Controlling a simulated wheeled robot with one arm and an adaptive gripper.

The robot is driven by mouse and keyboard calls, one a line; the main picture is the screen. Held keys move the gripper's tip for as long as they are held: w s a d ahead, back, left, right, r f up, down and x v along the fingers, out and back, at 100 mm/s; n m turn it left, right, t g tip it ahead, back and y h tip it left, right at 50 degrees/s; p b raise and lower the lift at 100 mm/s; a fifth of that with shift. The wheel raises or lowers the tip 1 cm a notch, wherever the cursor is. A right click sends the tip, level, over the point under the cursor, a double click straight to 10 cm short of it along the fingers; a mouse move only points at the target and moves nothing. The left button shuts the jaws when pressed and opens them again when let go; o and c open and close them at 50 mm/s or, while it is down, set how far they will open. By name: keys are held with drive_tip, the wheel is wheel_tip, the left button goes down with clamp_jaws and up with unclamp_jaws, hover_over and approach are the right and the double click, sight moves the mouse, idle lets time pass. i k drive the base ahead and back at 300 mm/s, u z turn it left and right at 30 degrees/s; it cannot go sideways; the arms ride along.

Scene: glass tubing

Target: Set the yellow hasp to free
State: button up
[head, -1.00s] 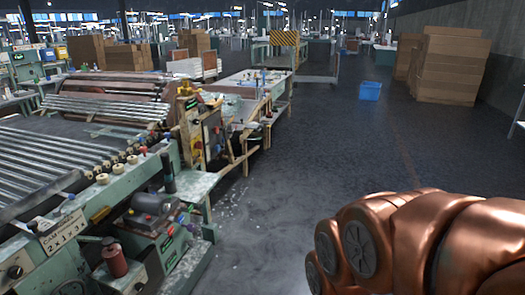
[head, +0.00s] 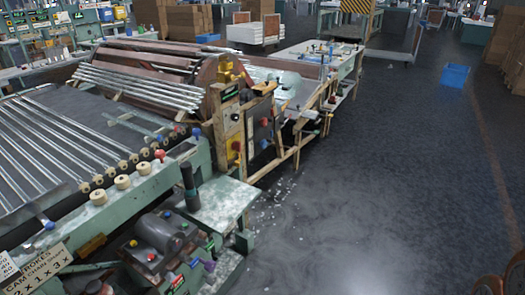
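A yellow patch with a red knob (head: 235,150) shows on the side of the wooden-framed control cabinet (head: 252,120) at the end of the roller machine. A yellow fitting (head: 225,70) also stands on top of this cabinet. Both are small in the head view, and I cannot tell which, if either, is the hasp or how it is set. My gripper is not in view. Only a sliver of my copper-coloured arm shows at the bottom right corner, well away from the cabinet.
The green roller machine (head: 100,215) with glass tubes fills the left. A motor and a green shelf (head: 225,203) stick out at its near end. A long workbench (head: 320,52) runs behind the cabinet.

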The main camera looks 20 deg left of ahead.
sight(236, 163)
drive_tip(key=u, duration=0.4)
drive_tip(key=i, duration=1.05)
drive_tip(key=u, duration=1.35)
drive_tip(key=i, duration=0.5)
drive_tip(key=u, duration=0.5)
